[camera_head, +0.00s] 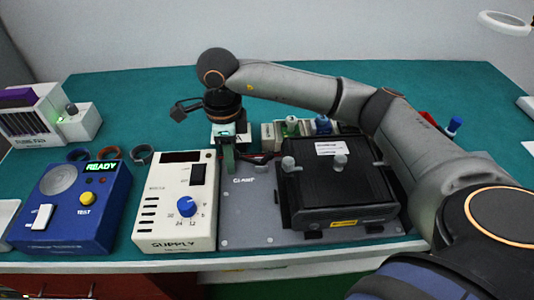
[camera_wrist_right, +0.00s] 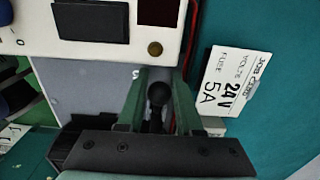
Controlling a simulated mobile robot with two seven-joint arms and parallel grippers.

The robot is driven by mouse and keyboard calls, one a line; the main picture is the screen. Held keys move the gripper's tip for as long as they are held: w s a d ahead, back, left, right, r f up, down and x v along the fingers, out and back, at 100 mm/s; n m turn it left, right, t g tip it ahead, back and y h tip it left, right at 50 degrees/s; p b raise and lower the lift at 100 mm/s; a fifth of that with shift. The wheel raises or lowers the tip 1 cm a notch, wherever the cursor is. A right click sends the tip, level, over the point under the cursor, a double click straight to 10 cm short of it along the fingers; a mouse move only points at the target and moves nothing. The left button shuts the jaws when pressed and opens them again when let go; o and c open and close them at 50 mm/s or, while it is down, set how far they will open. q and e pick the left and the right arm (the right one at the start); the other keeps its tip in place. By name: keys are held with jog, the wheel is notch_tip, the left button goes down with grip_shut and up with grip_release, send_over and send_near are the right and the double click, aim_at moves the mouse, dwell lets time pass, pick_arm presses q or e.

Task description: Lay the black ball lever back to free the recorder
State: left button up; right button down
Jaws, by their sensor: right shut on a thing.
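The black recorder (camera_head: 335,195) lies on the grey clamp plate (camera_head: 240,215), right of the supply. My right gripper (camera_head: 228,160) reaches down at the plate's back left corner, beside the supply. In the right wrist view, the black ball lever (camera_wrist_right: 158,93) is between the green fingers of my right gripper (camera_wrist_right: 158,100), which is shut on it. The head view hides the ball behind the fingers and wrist. How far the lever leans cannot be told. My left gripper is not in view.
The white supply (camera_head: 175,205) stands close left of the gripper; the blue tester (camera_head: 75,205) reads READY farther left. A job card (camera_wrist_right: 237,85) reading 24V, 5A is beside the fingers. Small coloured parts (camera_head: 300,130) stand behind the recorder. The teal bench is clear at the back left.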

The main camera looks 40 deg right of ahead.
jog(key=shift+s+d+f, duration=0.1)
jog(key=c, duration=0.8)
grip_release()
jog(key=shift+o, duration=0.2)
jog(key=shift+r, duration=0.2)
jog(key=shift+r+p, duration=2.85)
jog(key=shift+r, duration=1.6)
